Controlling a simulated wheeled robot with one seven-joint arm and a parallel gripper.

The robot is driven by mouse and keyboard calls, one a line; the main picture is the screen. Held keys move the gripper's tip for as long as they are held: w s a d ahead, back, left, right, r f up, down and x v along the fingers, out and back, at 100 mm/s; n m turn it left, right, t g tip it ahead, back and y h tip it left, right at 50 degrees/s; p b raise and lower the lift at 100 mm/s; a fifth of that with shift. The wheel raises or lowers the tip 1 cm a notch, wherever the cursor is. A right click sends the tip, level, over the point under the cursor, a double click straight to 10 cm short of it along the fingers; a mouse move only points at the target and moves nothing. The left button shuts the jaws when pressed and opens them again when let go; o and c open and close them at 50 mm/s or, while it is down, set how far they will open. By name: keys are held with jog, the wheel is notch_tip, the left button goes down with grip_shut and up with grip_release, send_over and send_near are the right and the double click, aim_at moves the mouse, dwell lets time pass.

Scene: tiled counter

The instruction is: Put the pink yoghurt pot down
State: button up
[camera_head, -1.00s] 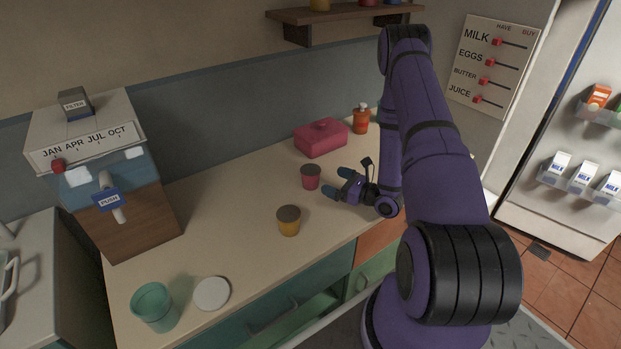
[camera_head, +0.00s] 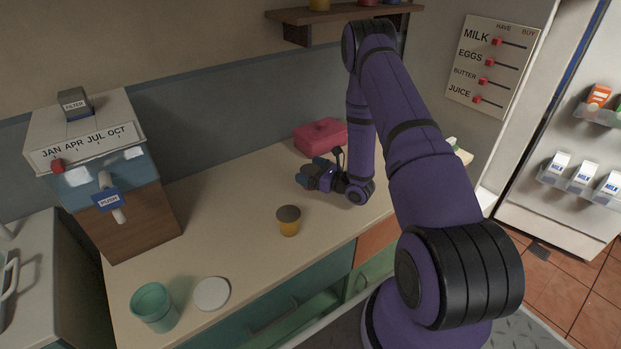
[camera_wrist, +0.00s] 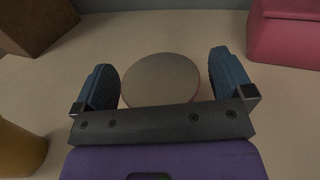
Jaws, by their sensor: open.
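In the wrist view the round brownish lid of the pink yoghurt pot (camera_wrist: 160,80) lies between my two blue fingers. The fingers stand apart, one on each side of it, with a visible gap at the left finger. My gripper (camera_head: 311,171) is open, low over the counter (camera_head: 235,190) near the wall side. In the head view my gripper hides the pot, so its contact with the counter cannot be seen.
A yellow pot (camera_head: 289,226) with a brown lid stands nearer the front edge. A pink box (camera_head: 320,137) is behind my gripper. A green cup (camera_head: 153,308) and a white disc (camera_head: 211,293) are at the front left, a dispenser (camera_head: 130,215) at the left. The counter between is clear.

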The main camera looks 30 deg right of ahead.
jog(key=c, duration=1.1)
jog(key=shift+c, duration=0.2)
